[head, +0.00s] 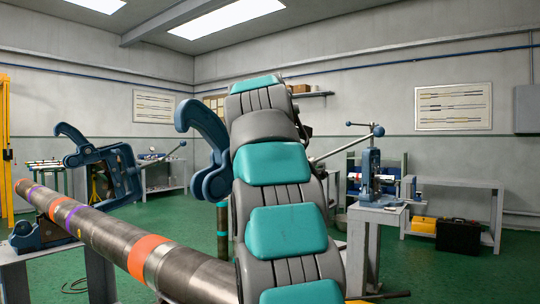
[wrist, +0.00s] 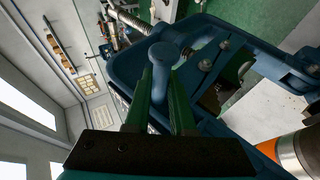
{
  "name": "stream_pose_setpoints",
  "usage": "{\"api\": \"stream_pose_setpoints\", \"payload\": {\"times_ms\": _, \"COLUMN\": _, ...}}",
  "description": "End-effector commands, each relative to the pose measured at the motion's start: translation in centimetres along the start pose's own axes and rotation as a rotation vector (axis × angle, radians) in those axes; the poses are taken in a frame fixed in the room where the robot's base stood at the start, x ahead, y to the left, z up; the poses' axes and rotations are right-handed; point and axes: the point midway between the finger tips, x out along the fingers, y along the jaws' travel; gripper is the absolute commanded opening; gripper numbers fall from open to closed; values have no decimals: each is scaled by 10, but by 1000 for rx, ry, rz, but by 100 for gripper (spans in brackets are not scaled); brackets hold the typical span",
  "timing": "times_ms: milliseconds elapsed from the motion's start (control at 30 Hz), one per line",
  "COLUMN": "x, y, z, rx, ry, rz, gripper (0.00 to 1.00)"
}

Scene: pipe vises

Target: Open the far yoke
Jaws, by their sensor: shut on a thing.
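A blue yoke (head: 118,170) with a curved hook-like arm stands open and tilted at the far end of the banded pipe (head: 110,240), at left in the head view. A second blue yoke (head: 203,130) shows its hooked end beside my arm; the rest is hidden behind the arm. In the wrist view, the green fingers of my gripper (wrist: 162,80) are shut on a round-ended blue handle (wrist: 163,52) at a blue yoke frame (wrist: 222,38). My gripper is hidden in the head view, and I cannot tell for certain which yoke it holds.
The pipe, with orange and purple bands, crosses the lower left; its orange band (wrist: 270,150) shows near the gripper in the wrist view. A workbench (head: 368,212) with a blue machine stands at right, with a black case (head: 458,235) beyond.

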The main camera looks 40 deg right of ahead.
Motion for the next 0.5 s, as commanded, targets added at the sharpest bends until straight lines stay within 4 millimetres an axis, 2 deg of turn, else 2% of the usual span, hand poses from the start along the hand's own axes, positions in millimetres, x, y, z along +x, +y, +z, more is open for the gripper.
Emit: {"api": "stream_pose_setpoints", "payload": {"times_ms": 500, "x": 5, "y": 2, "z": 7, "rx": 12, "ry": 2, "rz": -26, "gripper": 0}}
